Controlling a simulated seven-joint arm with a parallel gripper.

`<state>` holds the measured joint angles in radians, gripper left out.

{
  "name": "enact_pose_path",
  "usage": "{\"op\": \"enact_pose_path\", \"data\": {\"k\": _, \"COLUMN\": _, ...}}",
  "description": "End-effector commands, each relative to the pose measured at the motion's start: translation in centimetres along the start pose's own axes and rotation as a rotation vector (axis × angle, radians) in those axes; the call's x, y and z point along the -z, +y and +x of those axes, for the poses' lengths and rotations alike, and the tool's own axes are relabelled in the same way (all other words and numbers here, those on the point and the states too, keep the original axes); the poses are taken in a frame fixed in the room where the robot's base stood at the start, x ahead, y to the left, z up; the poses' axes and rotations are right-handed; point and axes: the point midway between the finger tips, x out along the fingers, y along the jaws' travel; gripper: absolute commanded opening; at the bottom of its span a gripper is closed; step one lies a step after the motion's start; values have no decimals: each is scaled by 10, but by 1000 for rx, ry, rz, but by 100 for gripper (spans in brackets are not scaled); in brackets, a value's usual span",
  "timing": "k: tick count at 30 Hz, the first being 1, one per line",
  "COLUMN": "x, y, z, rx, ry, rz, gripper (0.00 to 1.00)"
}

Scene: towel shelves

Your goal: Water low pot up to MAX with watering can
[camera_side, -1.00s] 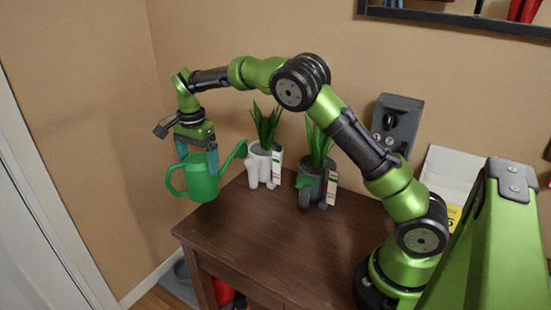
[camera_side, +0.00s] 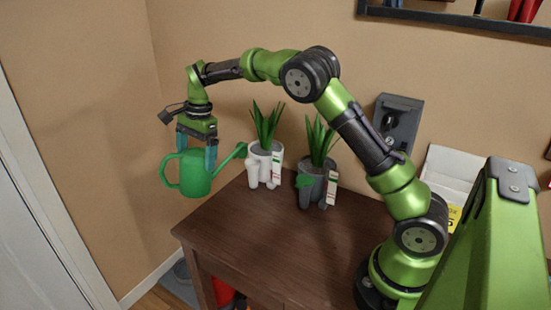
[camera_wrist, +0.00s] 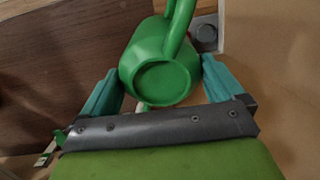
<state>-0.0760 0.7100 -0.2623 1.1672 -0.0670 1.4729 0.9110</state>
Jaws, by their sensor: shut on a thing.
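The green watering can (camera_side: 190,176) hangs in the air off the table's left edge, looking about upright. My gripper (camera_side: 196,156) is shut on it, with teal fingers on either side of its body. The spout points right, its tip close to the rim of a white pot (camera_side: 254,172); I cannot tell whether they touch. In the wrist view the can (camera_wrist: 150,52) sits between my gripper's fingers (camera_wrist: 160,78), its round top facing the camera. A grey pot (camera_side: 308,192) stands right of the white one. Each holds a leafy plant and has a marked strip; water levels are unreadable.
The dark wooden table (camera_side: 270,235) is clear in front of the pots. A wall stands close behind them. A grey wall box (camera_side: 398,120) and a white panel (camera_side: 450,172) are at the right. A framed shelf (camera_side: 450,18) is above.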

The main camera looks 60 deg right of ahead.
Motion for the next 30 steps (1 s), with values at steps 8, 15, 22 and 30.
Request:
{"op": "enact_pose_path", "data": {"k": 8, "x": 4, "y": 1, "z": -23, "rx": 63, "ry": -126, "rz": 2, "gripper": 14}}
{"op": "enact_pose_path", "data": {"k": 15, "x": 2, "y": 1, "z": -23, "rx": 63, "ry": -128, "rz": -2, "gripper": 14}}
{"op": "enact_pose_path", "data": {"k": 22, "x": 2, "y": 1, "z": -22, "rx": 59, "ry": -119, "rz": -2, "gripper": 14}}
{"op": "enact_pose_path", "data": {"k": 30, "x": 3, "y": 1, "z": -23, "rx": 64, "ry": -129, "rz": -1, "gripper": 14}}
